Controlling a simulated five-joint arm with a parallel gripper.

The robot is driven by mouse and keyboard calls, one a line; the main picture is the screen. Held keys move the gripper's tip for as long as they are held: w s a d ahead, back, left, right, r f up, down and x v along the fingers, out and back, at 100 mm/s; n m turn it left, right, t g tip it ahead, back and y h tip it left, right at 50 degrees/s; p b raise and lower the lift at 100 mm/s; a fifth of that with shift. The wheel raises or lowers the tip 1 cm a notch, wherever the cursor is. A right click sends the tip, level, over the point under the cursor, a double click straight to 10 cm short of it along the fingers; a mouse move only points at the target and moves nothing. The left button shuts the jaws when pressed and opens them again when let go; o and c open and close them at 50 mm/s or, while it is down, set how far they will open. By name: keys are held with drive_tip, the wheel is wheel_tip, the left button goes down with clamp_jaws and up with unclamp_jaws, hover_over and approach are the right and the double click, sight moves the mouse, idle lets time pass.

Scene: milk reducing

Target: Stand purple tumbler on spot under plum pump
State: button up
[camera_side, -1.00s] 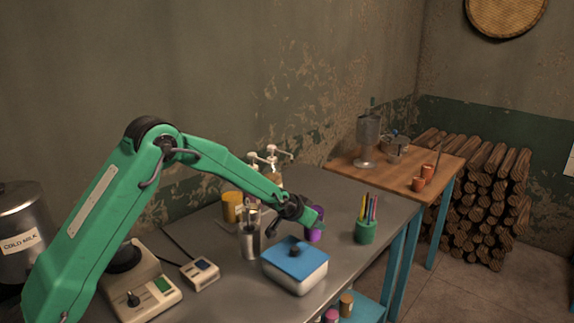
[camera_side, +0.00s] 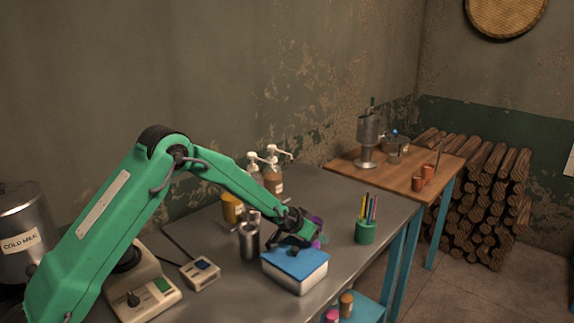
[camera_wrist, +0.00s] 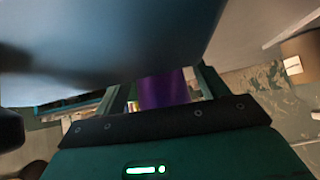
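The purple tumbler (camera_side: 318,223) is partly hidden behind my gripper (camera_side: 303,236), just beyond the blue-lidded box. In the wrist view a purple surface (camera_wrist: 163,90), likely the tumbler, shows between the finger sides of my gripper. I cannot tell whether the fingers touch it or are shut on it. Two pump bottles with white tops stand at the back by the wall, a left one (camera_side: 254,172) and a right one (camera_side: 274,178). Their labels are too small to read, so I cannot tell which is plum. The spot under the pump is hidden or too small to see.
The white box with a blue lid (camera_side: 296,263) stands just below my gripper. A metal cup (camera_side: 249,240), a yellow tin (camera_side: 232,207) and a scale-like device (camera_side: 200,274) are left. A green pen holder (camera_side: 365,232) stands right; bare tabletop (camera_side: 350,197) lies behind it.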

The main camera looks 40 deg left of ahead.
drive_tip(key=shift+r, duration=0.25)
drive_tip(key=shift+s+r, duration=0.35)
drive_tip(key=shift+s, duration=0.05)
drive_tip(key=shift+v, duration=5.4)
